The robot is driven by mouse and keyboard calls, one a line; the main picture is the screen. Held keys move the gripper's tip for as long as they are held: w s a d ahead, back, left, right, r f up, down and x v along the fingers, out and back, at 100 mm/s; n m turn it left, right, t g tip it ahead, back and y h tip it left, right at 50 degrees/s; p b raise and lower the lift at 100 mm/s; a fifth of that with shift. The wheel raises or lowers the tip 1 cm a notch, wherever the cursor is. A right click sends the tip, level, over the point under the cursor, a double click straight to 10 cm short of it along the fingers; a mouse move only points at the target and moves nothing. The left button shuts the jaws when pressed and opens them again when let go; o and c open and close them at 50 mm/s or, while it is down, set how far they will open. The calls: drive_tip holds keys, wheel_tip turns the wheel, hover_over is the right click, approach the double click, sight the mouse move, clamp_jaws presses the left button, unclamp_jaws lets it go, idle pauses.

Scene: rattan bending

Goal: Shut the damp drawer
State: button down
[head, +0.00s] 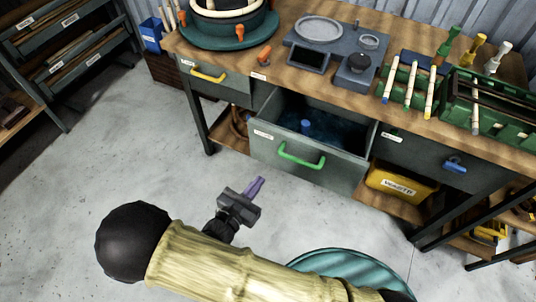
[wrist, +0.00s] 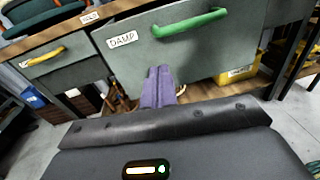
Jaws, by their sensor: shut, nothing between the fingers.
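The damp drawer (head: 318,160) is a grey-green drawer pulled out from under the workbench in the head view. It has a green handle (head: 301,156) on its front and dark contents with a blue item inside. In the wrist view its front (wrist: 185,52) carries a DAMP label (wrist: 122,39) and the green handle (wrist: 190,22). My gripper (head: 257,184) is shut and empty, its purple fingers pointing toward the drawer front from the front left, below the handle. In the wrist view the fingers (wrist: 158,82) overlap the drawer's lower front; I cannot tell whether they touch.
A drawer with a yellow handle (head: 208,75) is at left and one with a blue handle (head: 455,165) at right, both closed. A yellow waste bin (head: 402,187) sits on the lower shelf. The floor (head: 140,165) before the bench is clear.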

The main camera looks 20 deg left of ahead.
sight(272, 143)
drive_tip(key=shift+s+a+f+n+t+y, duration=0.25)
drive_tip(key=shift+s+a+n+y, duration=0.2)
drive_tip(key=shift+a+y, duration=0.2)
drive_tip(key=shift+s+a+f+n+t+y, duration=0.25)
drive_tip(key=shift+s+a+n+y, duration=0.2)
drive_tip(key=shift+a+y, duration=0.15)
drive_tip(key=shift+w, duration=0.15)
drive_tip(key=w, duration=0.4)
drive_tip(key=w+b, duration=0.1)
drive_tip(key=w, duration=0.4)
drive_tip(key=w+d, duration=0.1)
drive_tip(key=w, duration=0.4)
